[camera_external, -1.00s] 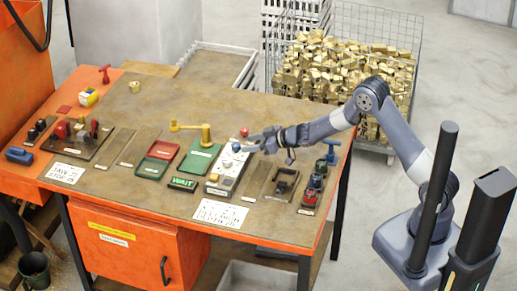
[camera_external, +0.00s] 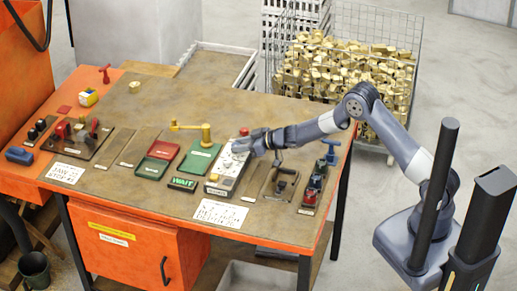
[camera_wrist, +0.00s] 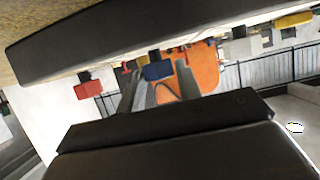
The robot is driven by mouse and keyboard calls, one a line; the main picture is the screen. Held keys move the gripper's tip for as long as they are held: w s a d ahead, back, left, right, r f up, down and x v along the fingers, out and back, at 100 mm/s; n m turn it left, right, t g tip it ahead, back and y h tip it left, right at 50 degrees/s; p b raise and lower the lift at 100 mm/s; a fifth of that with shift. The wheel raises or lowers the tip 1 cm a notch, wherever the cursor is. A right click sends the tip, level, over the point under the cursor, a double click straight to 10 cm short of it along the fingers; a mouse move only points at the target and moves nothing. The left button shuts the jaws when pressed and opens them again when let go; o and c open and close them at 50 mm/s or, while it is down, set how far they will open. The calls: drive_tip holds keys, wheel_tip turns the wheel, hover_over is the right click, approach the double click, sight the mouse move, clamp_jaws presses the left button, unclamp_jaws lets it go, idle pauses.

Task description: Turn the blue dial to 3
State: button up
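The blue dial (camera_wrist: 157,70) shows in the wrist view, between the tips of my gripper's two fingers (camera_wrist: 160,76). The fingers stand apart, with a small gap visible on its right side; contact on its left side is unclear. In the external view my gripper (camera_external: 243,145) is low over the white panel (camera_external: 228,168) and hides the blue dial. A red knob (camera_external: 244,132) is on the panel's far end and also shows in the wrist view (camera_wrist: 88,88). A yellow knob (camera_external: 214,177) is at the near end. The dial's pointer and any numbers cannot be read.
Left of the panel are a green tray (camera_external: 200,158), a red tray (camera_external: 163,149) and a brass-coloured crank (camera_external: 205,135). To the right are a dark lever block (camera_external: 282,182) and a row of coloured switches (camera_external: 314,190). The tabletop's far middle is clear.

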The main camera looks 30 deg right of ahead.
drive_tip(key=c, duration=0.5)
drive_tip(key=shift+c, duration=0.2)
drive_tip(key=m+t+h+b, duration=0.1)
drive_tip(key=b, duration=0.7)
drive_tip(key=shift+w+a+m+b, duration=0.1)
drive_tip(key=shift+w+m+b, duration=0.05)
drive_tip(key=shift+m+b, duration=0.2)
drive_tip(key=t+h+b, duration=0.1)
drive_tip(key=b, duration=0.5)
drive_tip(key=shift+w+m, duration=0.15)
drive_tip(key=shift+m, duration=0.2)
drive_tip(key=b, duration=0.7)
drive_tip(key=f+m+h+b, duration=0.1)
drive_tip(key=b, duration=0.6)
drive_tip(key=shift+s+a+t+h, duration=0.2)
drive_tip(key=shift+t+h, duration=0.1)
drive_tip(key=m+h+b, duration=0.1)
drive_tip(key=b, duration=0.4)
drive_tip(key=shift+s+a, duration=0.1)
drive_tip(key=shift+s, duration=0.1)
drive_tip(key=shift+s+r+m+t+h+b, duration=0.1)
drive_tip(key=shift+r+m+t+h+b, duration=0.1)
drive_tip(key=shift+m+h+b, duration=0.35)
drive_tip(key=shift+s+r+m+t+h+b, duration=0.1)
drive_tip(key=shift+m+t+h+b, duration=0.15)
drive_tip(key=shift+b, duration=0.45)
drive_tip(key=o, duration=1)
drive_tip(key=shift+r, duration=0.2)
